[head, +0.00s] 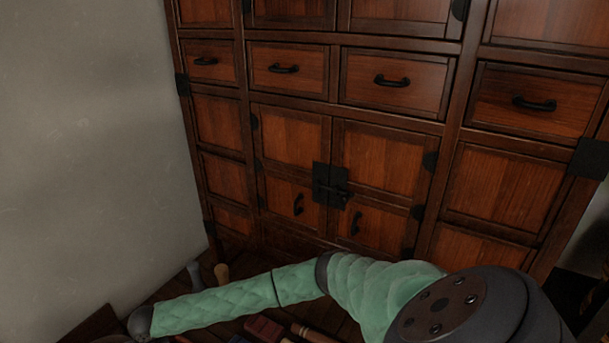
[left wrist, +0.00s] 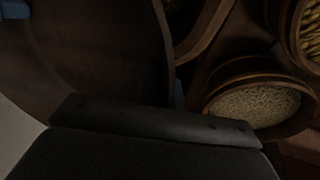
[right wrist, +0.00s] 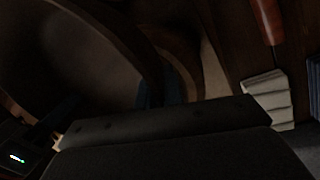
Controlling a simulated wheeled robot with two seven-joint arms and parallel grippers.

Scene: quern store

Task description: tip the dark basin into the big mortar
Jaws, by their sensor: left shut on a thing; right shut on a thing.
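The dark basin (left wrist: 85,50) fills the upper left of the left wrist view, its curved wall and rim close to the camera. My left gripper (left wrist: 172,94) is shut on its rim. The basin also fills the upper left of the right wrist view (right wrist: 70,55), where my right gripper (right wrist: 153,92) is shut on the rim. Both wrist views are very dark and the fingers barely show. The basin's contents and tilt cannot be told. I cannot identify the big mortar for certain.
A round wooden tub (left wrist: 255,103) holds pale grain; another (left wrist: 311,35) holds yellowish contents. A pale stepped object (right wrist: 268,98) lies right of my right gripper. A wooden cabinet (head: 290,140) stands ahead, with a grey wall (head: 90,130) at left. My green-sleeved arm crosses low in the head view.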

